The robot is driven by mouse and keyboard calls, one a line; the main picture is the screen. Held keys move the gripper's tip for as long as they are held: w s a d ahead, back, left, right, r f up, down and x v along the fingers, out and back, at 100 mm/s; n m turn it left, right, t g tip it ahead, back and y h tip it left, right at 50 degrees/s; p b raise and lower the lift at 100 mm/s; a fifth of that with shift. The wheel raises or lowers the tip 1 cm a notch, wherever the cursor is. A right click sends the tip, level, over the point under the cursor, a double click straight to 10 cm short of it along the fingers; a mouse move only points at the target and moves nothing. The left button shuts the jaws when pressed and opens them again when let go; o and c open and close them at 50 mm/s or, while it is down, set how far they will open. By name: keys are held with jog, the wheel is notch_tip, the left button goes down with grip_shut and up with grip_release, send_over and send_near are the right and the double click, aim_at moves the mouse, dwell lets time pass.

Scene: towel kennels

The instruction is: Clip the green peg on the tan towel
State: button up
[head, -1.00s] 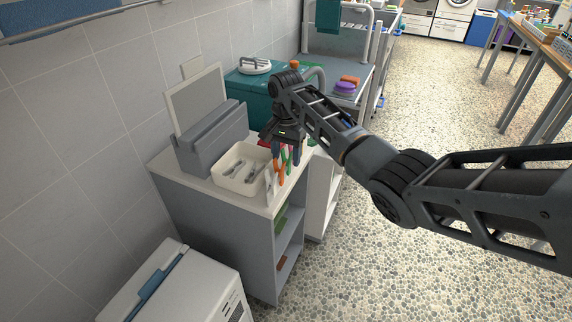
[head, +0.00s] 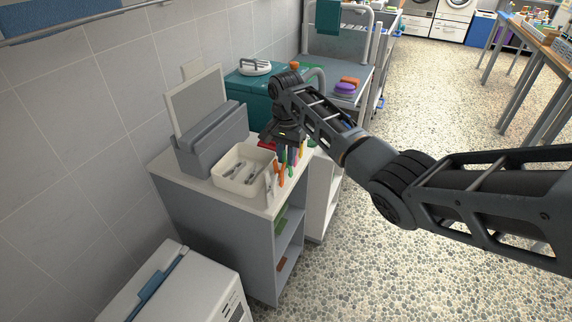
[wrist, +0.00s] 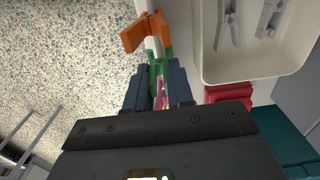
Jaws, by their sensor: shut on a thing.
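The green peg (wrist: 155,72) shows in the wrist view between the two dark blue fingers of my gripper (wrist: 156,85), which is shut on it. An orange peg (wrist: 143,33) is just beyond it, with a pink one close behind the fingers. In the head view my gripper (head: 288,148) points down at the row of coloured pegs along the counter's front edge, partly hiding them. I cannot make out a tan towel in either view.
A cream tray (head: 222,184) with grey clips sits left of the pegs, in front of a grey box (head: 213,140). A red thing (wrist: 228,92) lies beside the tray. A teal cabinet (head: 252,92) and a trolley (head: 330,78) stand behind.

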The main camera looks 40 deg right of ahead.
grip_shut()
jog(key=shift+r, duration=0.15)
notch_tip(320, 180, up, 7)
jog(key=p, duration=0.8)
dwell(0.5)
